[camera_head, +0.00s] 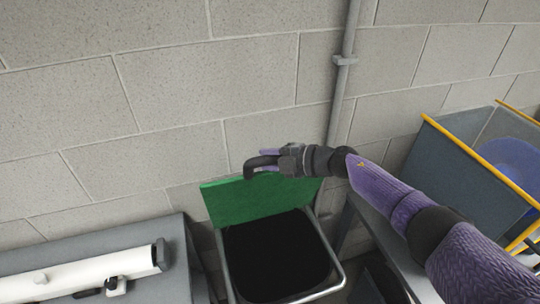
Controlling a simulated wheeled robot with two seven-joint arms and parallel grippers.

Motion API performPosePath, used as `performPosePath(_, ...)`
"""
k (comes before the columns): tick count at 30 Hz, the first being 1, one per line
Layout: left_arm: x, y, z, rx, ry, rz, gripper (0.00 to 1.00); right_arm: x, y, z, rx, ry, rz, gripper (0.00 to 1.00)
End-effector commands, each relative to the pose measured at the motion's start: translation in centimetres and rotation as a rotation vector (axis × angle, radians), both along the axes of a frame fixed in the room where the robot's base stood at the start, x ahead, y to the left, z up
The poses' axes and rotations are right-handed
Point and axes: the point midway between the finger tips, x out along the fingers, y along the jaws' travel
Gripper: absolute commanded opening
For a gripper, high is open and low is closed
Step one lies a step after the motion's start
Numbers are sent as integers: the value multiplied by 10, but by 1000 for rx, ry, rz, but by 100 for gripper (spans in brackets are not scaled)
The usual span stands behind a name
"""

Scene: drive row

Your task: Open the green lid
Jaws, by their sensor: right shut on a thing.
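The green lid (240,204) stands raised, nearly upright, at the back of a bin (222,250) with a metal frame and a dark opening. The lid's back is close to the block wall. My right gripper (256,166) is at the lid's top edge, its arm coming in from the right, and is shut on the lid. The gripper and wrist hide part of the lid's upper edge. My left gripper is not in view.
A grey block wall (170,105) with a vertical pipe (343,80) stands behind the bin. A grey surface with a white tube (90,277) is at the left. A grey container with yellow edges (465,165) and a blue round thing (512,165) are at the right.

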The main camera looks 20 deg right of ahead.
Motion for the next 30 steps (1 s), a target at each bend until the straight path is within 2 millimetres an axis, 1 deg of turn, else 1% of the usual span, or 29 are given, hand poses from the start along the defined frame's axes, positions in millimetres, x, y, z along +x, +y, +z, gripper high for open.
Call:
performPosePath(3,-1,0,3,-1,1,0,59,0,0,3,0,-1,0,0)
performPosePath(16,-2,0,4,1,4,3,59,1,0,3,1,-3,1,0)
performPosePath(17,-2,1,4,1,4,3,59,1,0,3,1,-3,1,39)
performPosePath(18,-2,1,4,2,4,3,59,1,0,3,1,-3,1,47)
performPosePath(20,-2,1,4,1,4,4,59,1,0,3,1,-3,1,60)
performPosePath(21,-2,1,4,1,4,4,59,1,0,3,1,-3,1,68)
performPosePath(22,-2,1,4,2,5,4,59,1,0,3,0,-2,1,71)
performPosePath(30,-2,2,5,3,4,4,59,-1,-2,3,-1,-1,0,71)
